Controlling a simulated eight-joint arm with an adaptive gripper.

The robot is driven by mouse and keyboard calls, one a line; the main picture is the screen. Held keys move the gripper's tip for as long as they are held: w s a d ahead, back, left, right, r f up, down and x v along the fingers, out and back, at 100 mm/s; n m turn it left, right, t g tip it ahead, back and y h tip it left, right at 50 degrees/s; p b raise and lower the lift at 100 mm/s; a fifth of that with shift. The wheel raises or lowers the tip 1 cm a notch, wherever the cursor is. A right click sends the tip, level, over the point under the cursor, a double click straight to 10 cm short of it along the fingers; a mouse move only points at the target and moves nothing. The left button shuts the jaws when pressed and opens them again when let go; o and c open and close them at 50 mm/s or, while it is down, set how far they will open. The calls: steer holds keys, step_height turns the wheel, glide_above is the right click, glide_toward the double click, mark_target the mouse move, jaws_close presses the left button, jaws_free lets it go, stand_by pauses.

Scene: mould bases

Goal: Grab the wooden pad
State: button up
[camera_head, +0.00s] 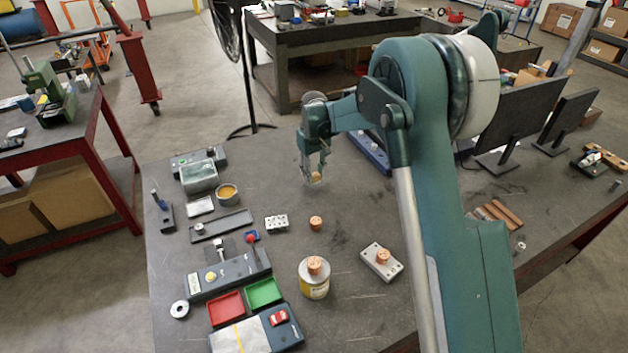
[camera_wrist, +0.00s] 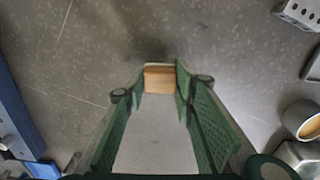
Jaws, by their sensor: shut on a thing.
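The wooden pad (camera_wrist: 158,79) is a small tan block between the green fingertips of my gripper (camera_wrist: 157,85) in the wrist view. In the head view, my gripper (camera_head: 316,170) is shut on the wooden pad (camera_head: 316,177) over the rear middle of the dark table. The finger sides hide part of the pad. I cannot tell exactly how far the pad is above the table.
A copper-coloured cylinder (camera_head: 315,223) stands in front of my gripper. Others sit on a yellow-labelled can (camera_head: 314,280) and a pale plate (camera_head: 382,262). Red (camera_head: 226,309) and green (camera_head: 264,293) trays lie front left. The table around the gripper is clear.

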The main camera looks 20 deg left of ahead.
mark_target(314, 174)
steer(key=shift+r, duration=3.55)
